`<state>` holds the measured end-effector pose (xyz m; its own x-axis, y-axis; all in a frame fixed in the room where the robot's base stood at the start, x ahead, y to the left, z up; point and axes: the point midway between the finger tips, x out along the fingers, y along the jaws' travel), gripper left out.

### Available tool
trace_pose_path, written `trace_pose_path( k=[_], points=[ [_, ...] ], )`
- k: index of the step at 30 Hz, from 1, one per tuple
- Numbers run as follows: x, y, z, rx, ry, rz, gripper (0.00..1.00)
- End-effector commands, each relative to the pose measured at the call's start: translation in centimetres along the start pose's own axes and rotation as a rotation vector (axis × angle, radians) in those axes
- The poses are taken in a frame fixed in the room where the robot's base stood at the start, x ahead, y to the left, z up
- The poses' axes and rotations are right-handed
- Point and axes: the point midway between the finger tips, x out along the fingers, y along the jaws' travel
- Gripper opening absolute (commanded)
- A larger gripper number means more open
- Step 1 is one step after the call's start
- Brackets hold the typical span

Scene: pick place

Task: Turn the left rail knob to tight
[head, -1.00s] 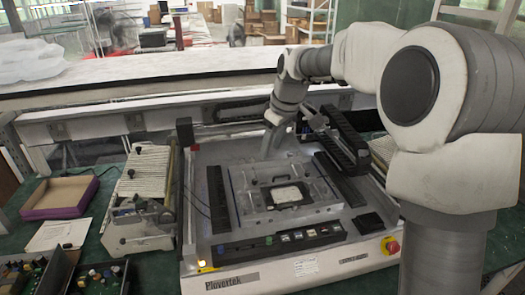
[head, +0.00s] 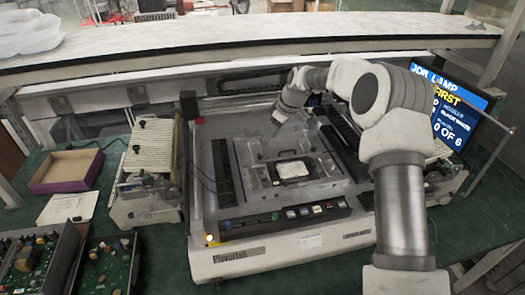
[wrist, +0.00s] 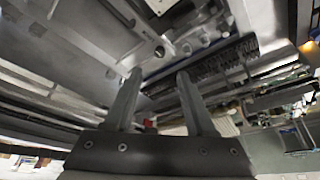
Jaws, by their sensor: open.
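The white benchtop machine (head: 232,262) stands in the middle of the head view, with a metal fixture plate (head: 322,187) and dark rails on its bed. I cannot single out the left rail knob for certain. My gripper (head: 279,122) hangs over the back part of the bed, its tips hard to make out there. In the wrist view my gripper (wrist: 158,74) shows two separated fingers with nothing between them. A small round fitting (wrist: 160,51) on a metal surface appears just beyond the fingertips; I cannot tell whether it is a knob.
A ribbed feeder unit (head: 150,168) stands left of the machine. Further left are a purple-edged box (head: 63,187), paper (head: 68,208) and trays with circuit boards (head: 105,265). A lit monitor (head: 447,105) stands at right behind my arm. A long pale shelf (head: 230,42) crosses behind.

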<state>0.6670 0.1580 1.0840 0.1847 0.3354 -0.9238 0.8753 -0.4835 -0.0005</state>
Motion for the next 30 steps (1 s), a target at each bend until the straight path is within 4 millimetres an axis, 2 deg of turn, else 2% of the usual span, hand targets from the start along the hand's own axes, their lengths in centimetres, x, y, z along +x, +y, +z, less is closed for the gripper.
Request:
trace_pose_path(
  k=[6, 12, 18, 27, 30],
  points=[
    [4.8, -0.1, 0.0, 0.0, -0.002, -0.002, 0.56],
    [7.9, 0.0, 0.0, 0.0, -0.001, -0.001, 0.56],
    [9.2, 0.0, 0.0, 0.0, 0.0, 0.001, 0.56],
    [9.4, 0.0, 0.0, 0.0, 0.0, 0.001, 0.56],
    [9.4, 0.0, 0.0, 0.0, 0.0, 0.001, 0.39]
  ],
)
